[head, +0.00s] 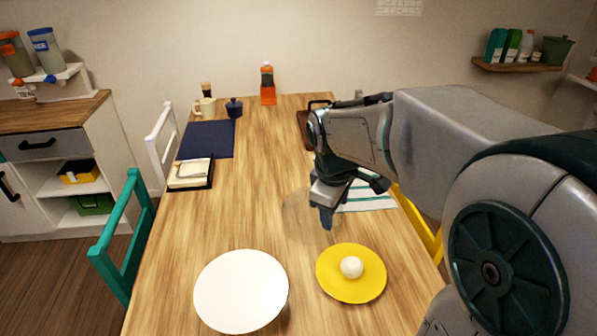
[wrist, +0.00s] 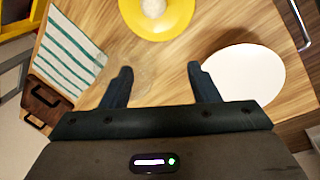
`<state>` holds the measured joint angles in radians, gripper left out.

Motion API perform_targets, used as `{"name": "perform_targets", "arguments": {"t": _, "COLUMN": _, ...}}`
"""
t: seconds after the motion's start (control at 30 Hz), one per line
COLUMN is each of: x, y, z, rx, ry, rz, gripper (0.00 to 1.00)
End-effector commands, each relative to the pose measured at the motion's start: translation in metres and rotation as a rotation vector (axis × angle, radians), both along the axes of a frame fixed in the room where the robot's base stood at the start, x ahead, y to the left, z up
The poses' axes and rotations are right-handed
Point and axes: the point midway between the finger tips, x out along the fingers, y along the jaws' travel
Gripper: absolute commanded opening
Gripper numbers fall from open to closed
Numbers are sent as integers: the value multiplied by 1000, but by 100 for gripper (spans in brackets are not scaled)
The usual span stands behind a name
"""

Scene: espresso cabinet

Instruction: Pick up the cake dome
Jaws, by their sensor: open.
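The cake dome (head: 298,217) is a faint, clear, rounded shape on the wooden table, just left of my gripper in the head view. In the wrist view its see-through outline (wrist: 148,72) shows weakly between and beyond my fingertips. My gripper (head: 326,217) points down at the dome's right side, with its fingers apart and nothing clearly held. Both fingers show in the wrist view (wrist: 160,69). I cannot tell whether they touch the dome.
A yellow plate (head: 338,287) with a white ball (head: 352,267) and a white plate (head: 240,292) stand close by at the near end. A striped cloth (head: 372,197) lies right of the gripper. A navy mat (head: 207,140) and notebook (head: 190,175) lie left.

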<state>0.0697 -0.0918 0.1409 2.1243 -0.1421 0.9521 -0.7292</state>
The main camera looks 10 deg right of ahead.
Motion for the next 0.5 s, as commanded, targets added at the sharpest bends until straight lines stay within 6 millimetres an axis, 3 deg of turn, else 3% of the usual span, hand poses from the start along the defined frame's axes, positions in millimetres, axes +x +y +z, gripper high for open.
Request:
{"name": "perform_targets", "arguments": {"t": 0.1, "x": 49, "y": 3, "z": 9, "rx": -62, "ry": 57, "rz": 285, "gripper": 55}}
{"name": "perform_targets", "arguments": {"t": 0.3, "x": 124, "y": 7, "z": 5, "rx": -137, "ry": 141, "rz": 772, "gripper": 55}}
{"name": "perform_targets", "arguments": {"t": 0.5, "x": 183, "y": 7, "z": -10, "rx": -173, "ry": 194, "rz": 1179, "gripper": 55}}
